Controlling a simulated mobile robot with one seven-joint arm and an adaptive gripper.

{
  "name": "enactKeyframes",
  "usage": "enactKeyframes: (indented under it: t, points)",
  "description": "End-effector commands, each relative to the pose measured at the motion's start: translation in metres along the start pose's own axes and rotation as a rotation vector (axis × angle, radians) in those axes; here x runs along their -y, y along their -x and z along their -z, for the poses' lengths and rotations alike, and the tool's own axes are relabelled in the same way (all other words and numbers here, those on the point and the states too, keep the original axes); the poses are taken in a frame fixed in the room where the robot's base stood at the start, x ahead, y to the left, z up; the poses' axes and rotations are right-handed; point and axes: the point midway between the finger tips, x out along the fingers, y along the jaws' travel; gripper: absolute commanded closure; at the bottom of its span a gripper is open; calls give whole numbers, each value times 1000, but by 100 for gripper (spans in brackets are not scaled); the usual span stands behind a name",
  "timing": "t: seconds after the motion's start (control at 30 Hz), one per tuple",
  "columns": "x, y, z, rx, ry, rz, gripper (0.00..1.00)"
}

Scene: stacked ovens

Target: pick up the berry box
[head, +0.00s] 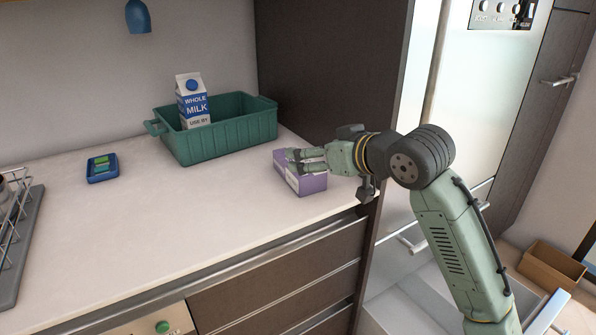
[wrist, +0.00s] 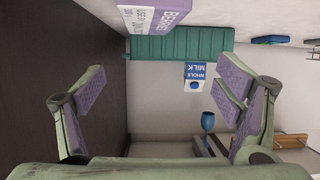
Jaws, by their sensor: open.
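The berry box (head: 312,184) is a purple and white carton lying on the counter near its right end. In the wrist view, which is upside down, the berry box (wrist: 155,18) is cut off by the top edge, with part of its lettering showing. My gripper (head: 292,160) is open and level, reaching in from the right over the box and hiding part of its top. In the wrist view its fingers (wrist: 165,88) are spread wide with nothing between them close by. I cannot tell whether a finger touches the box.
A green crate (head: 222,147) holding a milk carton (head: 193,101) stands just behind the box. A dark cabinet wall (head: 325,70) rises close on the right. A small blue tray (head: 102,168) and a dish rack (head: 15,235) are farther left. The counter's middle is clear.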

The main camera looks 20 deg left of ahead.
Motion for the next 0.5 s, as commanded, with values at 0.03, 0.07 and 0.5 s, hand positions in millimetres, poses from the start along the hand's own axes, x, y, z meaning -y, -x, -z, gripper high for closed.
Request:
enactKeyframes:
  t: [0.03,0.07,0.5]
  points:
    - [-10,6,-9,31,-14,-14,15]
    - [-13,7,-13,46,-21,-17,15]
    - [-18,-42,-22,69,-34,-22,15]
